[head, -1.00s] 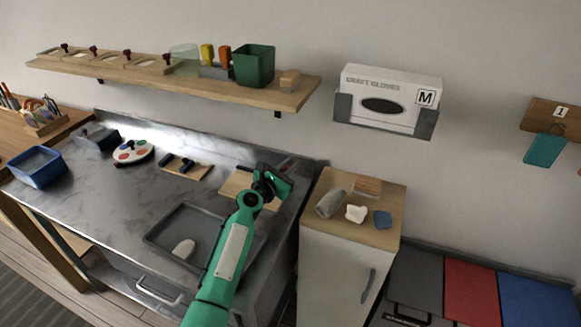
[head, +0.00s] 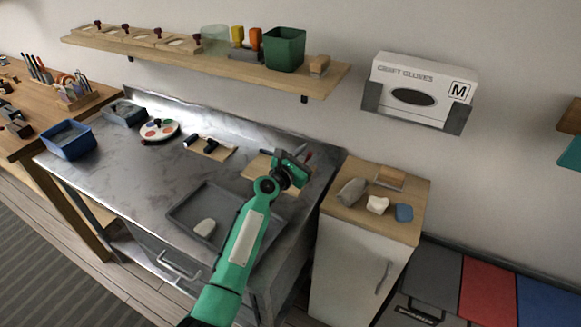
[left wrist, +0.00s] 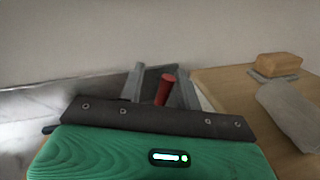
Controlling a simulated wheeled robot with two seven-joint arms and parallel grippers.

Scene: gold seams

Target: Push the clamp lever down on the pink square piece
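My left gripper (head: 301,154) is over the back right corner of the grey marbled bench (head: 150,185). In the left wrist view its two grey fingers (left wrist: 160,88) stand apart, with a red lever-like handle (left wrist: 166,88) showing between them. I cannot tell whether a finger touches it. In the head view a small reddish tip (head: 309,155) shows beside the gripper. A pale wooden board (head: 257,166) lies under the gripper, partly hidden by it. I cannot make out the pink square piece in either view. My right gripper is not in view.
A grey tray (head: 181,213) with a whitish lump (head: 204,227) is on the bench front. A wooden-topped cabinet (head: 345,211) with small blocks stands just right. A shelf (head: 200,62) and glove box (head: 420,88) are on the wall. A paint palette (head: 160,130) is further left.

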